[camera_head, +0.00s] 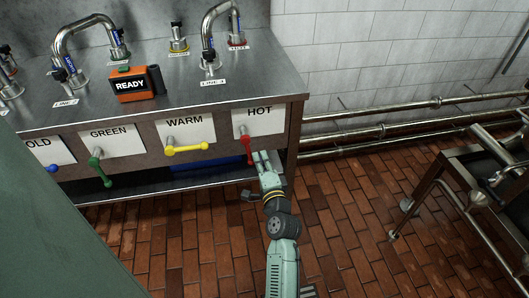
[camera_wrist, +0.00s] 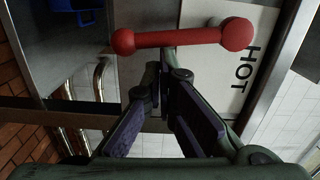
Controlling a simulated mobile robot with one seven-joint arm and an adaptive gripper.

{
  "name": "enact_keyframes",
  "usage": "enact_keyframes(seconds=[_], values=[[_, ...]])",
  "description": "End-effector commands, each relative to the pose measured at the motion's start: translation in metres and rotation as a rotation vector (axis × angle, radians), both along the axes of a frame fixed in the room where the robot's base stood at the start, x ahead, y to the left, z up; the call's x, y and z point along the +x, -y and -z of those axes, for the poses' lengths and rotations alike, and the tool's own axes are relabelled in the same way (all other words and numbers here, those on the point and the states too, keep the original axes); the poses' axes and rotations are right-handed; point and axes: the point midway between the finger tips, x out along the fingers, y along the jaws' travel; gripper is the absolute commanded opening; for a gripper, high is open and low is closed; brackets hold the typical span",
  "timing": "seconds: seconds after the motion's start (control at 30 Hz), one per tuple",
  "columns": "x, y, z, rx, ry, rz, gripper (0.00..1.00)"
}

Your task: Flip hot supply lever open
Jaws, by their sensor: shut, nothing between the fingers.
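The red lever (camera_head: 247,149) hangs down from the front panel below the HOT label (camera_head: 260,121). In the wrist view the same red lever (camera_wrist: 175,39) lies across the upper middle, with a large round knob at its right end, beside the sideways HOT label (camera_wrist: 246,67). My gripper (camera_head: 261,156) is just right of the lever in the head view. In the wrist view my gripper (camera_wrist: 166,75) has its fingers drawn together and empty, tips close to the lever's middle. I cannot tell whether they touch it.
To the left are a yellow lever (camera_head: 187,149) lying sideways under WARM, a green lever (camera_head: 97,169) hanging under GREEN, and a blue lever (camera_head: 54,168). An orange READY box (camera_head: 131,84) stands on the counter.

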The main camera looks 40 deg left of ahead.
Motion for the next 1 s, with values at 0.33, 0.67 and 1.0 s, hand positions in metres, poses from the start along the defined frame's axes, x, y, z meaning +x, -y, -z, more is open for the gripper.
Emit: enact_keyframes(seconds=[0.33,0.67,1.0], values=[[-0.0054,-0.0049,0.0035,0.064,-0.076,-0.002,0.00],[-0.0061,-0.0056,0.0039,0.071,-0.082,-0.002,0.00],[-0.0049,-0.0056,0.0037,0.070,-0.081,-0.002,0.00]])
